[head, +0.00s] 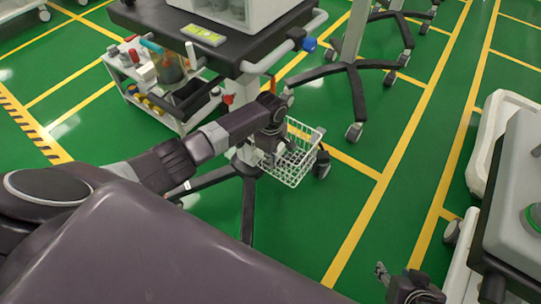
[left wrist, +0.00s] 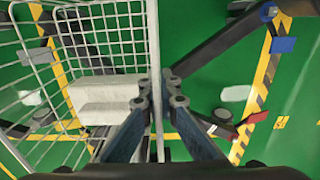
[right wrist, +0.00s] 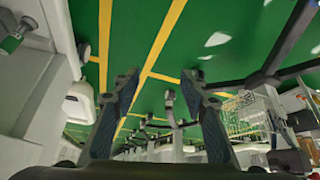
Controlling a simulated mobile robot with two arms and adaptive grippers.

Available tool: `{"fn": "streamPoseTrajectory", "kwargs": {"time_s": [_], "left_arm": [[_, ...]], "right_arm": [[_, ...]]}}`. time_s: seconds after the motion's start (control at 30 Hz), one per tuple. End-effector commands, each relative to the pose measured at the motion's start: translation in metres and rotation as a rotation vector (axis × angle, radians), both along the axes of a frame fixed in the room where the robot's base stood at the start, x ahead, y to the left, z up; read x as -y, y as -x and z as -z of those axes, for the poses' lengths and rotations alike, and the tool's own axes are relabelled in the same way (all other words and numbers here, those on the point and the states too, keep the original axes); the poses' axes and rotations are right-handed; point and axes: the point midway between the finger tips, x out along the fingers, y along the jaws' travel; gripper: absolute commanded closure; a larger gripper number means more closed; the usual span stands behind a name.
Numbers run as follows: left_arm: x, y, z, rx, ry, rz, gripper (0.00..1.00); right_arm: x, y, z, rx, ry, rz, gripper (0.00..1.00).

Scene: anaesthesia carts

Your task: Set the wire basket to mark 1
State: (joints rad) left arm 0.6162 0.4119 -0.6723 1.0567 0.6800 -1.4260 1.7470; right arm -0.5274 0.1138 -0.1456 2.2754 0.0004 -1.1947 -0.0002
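The white wire basket (head: 297,160) hangs low beside the pole of a cart, above the green floor. Its wire mesh fills the left part of the left wrist view (left wrist: 30,45). My left gripper (head: 268,143) is at the basket's near left side. In the left wrist view its fingers (left wrist: 158,88) are closed together around a wall or rim of the basket. A white stepped block (left wrist: 105,95) shows through the mesh. My right gripper (right wrist: 150,85) is open and empty, far from the basket. I cannot make out mark 1.
A dark-topped cart (head: 225,40) stands above the basket, with a wheeled base beneath. A white side rack (head: 165,85) with bottles is at left. A dark stand base (head: 350,75) is behind. A grey cart (head: 515,190) stands at right. Green floor between is clear.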

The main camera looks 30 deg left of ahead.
Motion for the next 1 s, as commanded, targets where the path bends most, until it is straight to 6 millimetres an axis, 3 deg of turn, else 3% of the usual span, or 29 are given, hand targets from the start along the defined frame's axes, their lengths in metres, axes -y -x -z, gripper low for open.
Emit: {"fn": "streamPoseTrajectory", "kwargs": {"time_s": [0.03, 0.2, 0.33, 0.7, 1.0], "left_arm": [[-0.002, -0.013, -0.010, 0.035, 0.001, -0.012, 1.00], [-0.002, -0.010, 0.005, 0.030, -0.002, -0.008, 1.00], [-0.001, -0.004, 0.025, 0.020, -0.004, -0.001, 1.00], [-0.001, -0.001, 0.078, 0.017, -0.008, 0.007, 1.00], [-0.002, 0.000, 0.089, 0.016, -0.010, 0.009, 1.00]], "right_arm": [[0.003, 0.009, 0.006, -0.050, 0.010, 0.003, 0.60], [0.012, 0.040, 0.038, -0.194, 0.038, 0.011, 0.60], [0.017, 0.058, 0.045, -0.264, 0.052, 0.016, 0.60], [0.020, 0.069, -0.009, -0.236, 0.051, 0.022, 0.60], [0.022, 0.076, -0.029, -0.228, 0.051, 0.024, 0.60]]}}
